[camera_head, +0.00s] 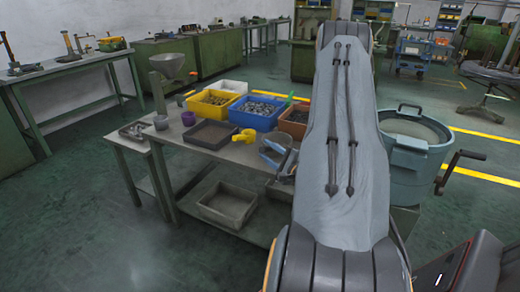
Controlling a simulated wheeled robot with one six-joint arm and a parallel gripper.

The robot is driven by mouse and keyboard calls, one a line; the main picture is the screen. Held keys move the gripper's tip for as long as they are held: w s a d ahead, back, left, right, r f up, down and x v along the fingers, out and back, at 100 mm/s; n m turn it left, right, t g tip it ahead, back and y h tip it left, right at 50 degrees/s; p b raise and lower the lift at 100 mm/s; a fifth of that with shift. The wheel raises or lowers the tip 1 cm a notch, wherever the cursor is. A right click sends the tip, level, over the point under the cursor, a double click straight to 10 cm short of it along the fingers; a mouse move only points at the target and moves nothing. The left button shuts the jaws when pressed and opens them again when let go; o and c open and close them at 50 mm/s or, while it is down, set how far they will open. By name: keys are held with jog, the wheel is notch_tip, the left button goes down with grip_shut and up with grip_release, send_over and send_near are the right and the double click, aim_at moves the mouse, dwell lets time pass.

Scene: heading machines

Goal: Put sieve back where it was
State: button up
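My arm link (345,130), grey and padded, runs up the middle of the picture and hides much of the scene behind it. My gripper is not in view. A round blue-grey vessel (402,178) with dark handles and a crank stands to the right of my arm. A pale round surface (418,128) shows in its top; I cannot tell whether this is the sieve. A dark, shallow rectangular tray (208,134) lies on the workbench (190,162) left of my arm. I cannot tell whether it has a mesh bottom. No sieve can be made out for certain.
The workbench carries yellow (212,104), blue (256,112) and orange (295,122) bins of small parts, a yellow scoop (245,136) and a purple cup (188,118). A grey tray (228,204) sits on its lower shelf. The floor (90,215) at left is clear.

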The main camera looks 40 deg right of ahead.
jog(key=s, duration=0.6)
jog(key=shift+s+a+b, duration=0.2)
jog(key=shift+a+b, duration=0.1)
jog(key=shift+w, duration=0.1)
